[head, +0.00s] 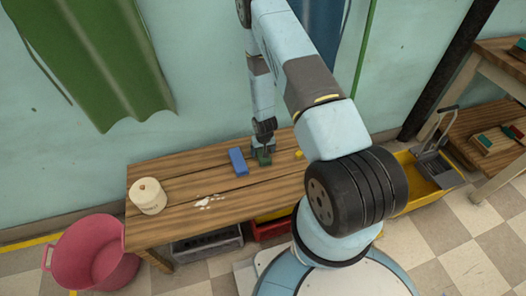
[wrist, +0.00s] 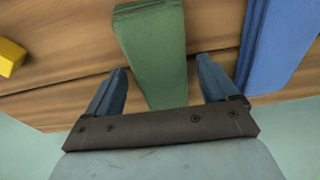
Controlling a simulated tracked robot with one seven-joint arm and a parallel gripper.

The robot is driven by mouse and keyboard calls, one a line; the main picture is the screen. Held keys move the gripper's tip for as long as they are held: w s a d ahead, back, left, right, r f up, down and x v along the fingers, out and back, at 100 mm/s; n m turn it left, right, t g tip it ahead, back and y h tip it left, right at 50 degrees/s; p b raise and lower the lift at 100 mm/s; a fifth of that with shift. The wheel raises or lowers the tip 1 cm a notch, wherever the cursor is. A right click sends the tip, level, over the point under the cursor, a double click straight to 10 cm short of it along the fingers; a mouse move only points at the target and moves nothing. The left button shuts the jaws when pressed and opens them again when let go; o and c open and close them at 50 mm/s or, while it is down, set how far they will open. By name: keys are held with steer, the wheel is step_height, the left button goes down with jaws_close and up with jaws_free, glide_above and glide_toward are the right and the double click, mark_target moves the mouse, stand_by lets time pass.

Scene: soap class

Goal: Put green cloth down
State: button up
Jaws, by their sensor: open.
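The green cloth (head: 264,159) is a small folded block on the wooden table (head: 180,220). In the wrist view the green cloth (wrist: 152,45) lies on the boards and extends between my fingers. My gripper (head: 262,149) is at the table's back part, right over the cloth. In the wrist view my gripper (wrist: 161,68) is open, one blue finger on each side of the cloth, with a visible gap on both sides. The end of the cloth nearest the palm is hidden by the gripper.
A blue block (head: 238,162) lies just left of the cloth; it appears at right in the wrist view (wrist: 282,40). A yellow piece (head: 299,155) lies to the right. A cream pot (head: 149,196) and white spill (head: 208,201) are on the left. A pink tub (head: 95,255) stands on the floor.

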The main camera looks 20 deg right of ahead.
steer(key=s+r+t, duration=0.1)
steer(key=s+r, duration=0.1)
steer(key=r, duration=2.2)
steer(key=s+r+t, duration=0.1)
steer(key=s+r, duration=0.1)
steer(key=r, duration=2.2)
steer(key=s+r+t, duration=0.1)
steer(key=s+r, duration=1.9)
steer(key=s, duration=0.4)
steer(key=shift+s+t, duration=0.15)
steer(key=shift+t, duration=0.25)
steer(key=shift+o, duration=0.4)
steer(key=shift+d, duration=0.1)
